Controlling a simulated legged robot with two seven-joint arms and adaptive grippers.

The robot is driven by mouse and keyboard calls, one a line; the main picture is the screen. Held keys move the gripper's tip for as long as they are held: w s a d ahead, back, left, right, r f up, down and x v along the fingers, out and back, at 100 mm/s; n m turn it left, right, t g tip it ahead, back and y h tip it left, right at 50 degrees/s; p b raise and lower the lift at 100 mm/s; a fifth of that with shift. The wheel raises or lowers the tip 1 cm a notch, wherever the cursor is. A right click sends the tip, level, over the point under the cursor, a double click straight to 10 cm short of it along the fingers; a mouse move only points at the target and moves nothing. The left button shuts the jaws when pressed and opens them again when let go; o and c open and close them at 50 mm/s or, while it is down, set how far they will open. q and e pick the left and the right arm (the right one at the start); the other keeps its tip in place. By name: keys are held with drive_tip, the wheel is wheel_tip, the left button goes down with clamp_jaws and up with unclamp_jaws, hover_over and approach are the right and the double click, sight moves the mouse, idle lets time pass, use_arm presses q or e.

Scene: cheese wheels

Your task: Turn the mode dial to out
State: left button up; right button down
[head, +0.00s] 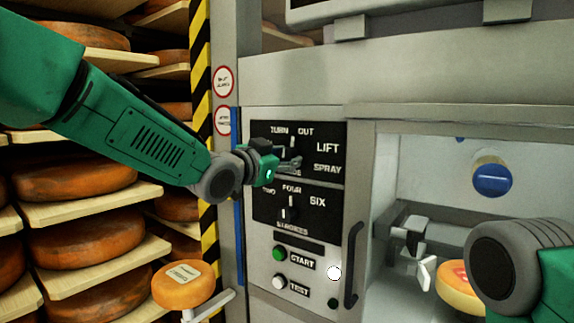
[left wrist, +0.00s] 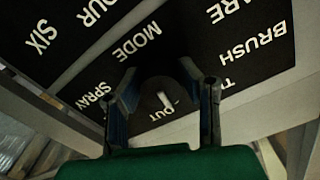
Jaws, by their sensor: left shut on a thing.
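The mode dial (left wrist: 157,90) is a dark round knob with a white pointer mark. In the left wrist view it sits between my two fingers, and the mark lies beside the word OUT on the black panel. My left gripper (head: 287,163) reaches in from the left to the upper black panel (head: 328,182) and is shut on the dial. In the head view the gripper covers most of the dial; a short white mark shows above it, between TURN and OUT. My right forearm shows at the right edge; its fingers cannot be seen.
Below is a strokes dial (head: 290,212), then a green START button (head: 279,253) and a white TEST button (head: 278,284). A dark vertical handle (head: 352,265) stands right of them, beside an open bay. Shelves of cheese wheels (head: 85,240) fill the left.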

use_arm(q)
drive_tip(key=shift+m+b, duration=0.35)
drive_tip(key=shift+m, duration=0.65)
drive_tip(key=o, duration=1.1)
drive_tip(key=shift+s+r, duration=0.1)
drive_tip(key=shift+s+a, duration=0.1)
drive_tip(key=v, duration=1.1)
drive_tip(key=shift+s+a, duration=0.15)
drive_tip(key=shift+s, duration=0.1)
